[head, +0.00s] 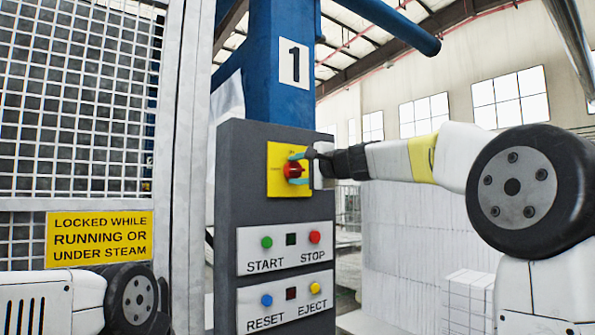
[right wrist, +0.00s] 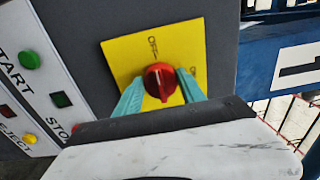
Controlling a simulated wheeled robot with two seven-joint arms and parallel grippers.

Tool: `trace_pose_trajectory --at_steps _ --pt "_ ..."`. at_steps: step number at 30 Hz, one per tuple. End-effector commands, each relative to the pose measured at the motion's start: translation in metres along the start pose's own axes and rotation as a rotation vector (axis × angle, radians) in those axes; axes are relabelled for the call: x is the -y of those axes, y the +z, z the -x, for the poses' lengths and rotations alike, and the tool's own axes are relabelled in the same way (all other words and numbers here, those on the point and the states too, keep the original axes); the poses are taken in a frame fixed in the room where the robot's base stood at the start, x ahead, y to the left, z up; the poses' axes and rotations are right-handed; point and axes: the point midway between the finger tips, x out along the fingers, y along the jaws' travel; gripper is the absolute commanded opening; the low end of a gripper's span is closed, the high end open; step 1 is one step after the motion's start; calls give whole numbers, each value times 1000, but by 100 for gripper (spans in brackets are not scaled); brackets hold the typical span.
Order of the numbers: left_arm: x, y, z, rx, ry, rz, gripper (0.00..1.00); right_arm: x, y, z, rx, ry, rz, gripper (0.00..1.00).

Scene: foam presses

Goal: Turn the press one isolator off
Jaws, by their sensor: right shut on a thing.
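The press one isolator is a red rotary knob (head: 292,170) on a yellow plate (head: 275,184), high on a dark grey control post. The right wrist view shows the knob (right wrist: 158,78) and plate (right wrist: 122,58) close up, with "OFF" above the knob and the other label to its right. The knob's ridge lies roughly in line with the "OFF" label. My right gripper (head: 298,168) reaches in from the right. Its two teal fingers (right wrist: 160,94) are shut on the knob, one on each side. My left gripper is out of view; only part of my left arm shows, bottom left.
Below the isolator are a START/STOP panel (head: 286,248) and a RESET/EJECT panel (head: 286,303) with coloured buttons. A blue column marked 1 (head: 279,20) rises behind. A mesh guard (head: 75,110) with a yellow warning sign (head: 99,237) stands left. White blocks (head: 410,250) are stacked behind, right.

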Motion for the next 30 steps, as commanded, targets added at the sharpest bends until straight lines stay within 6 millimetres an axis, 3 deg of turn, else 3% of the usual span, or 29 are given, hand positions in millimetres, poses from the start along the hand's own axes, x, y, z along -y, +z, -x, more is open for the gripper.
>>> trace_pose_trajectory --at_steps 10,11,14,24,30 --pt "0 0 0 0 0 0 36 -2 1 0 2 3 3 6" --pt "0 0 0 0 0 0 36 -2 1 0 2 3 3 51" --pt "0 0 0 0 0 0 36 -1 1 0 2 3 3 68" --pt "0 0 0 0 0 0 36 0 0 2 0 1 2 68" --pt "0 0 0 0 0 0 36 0 0 30 -2 1 4 68"
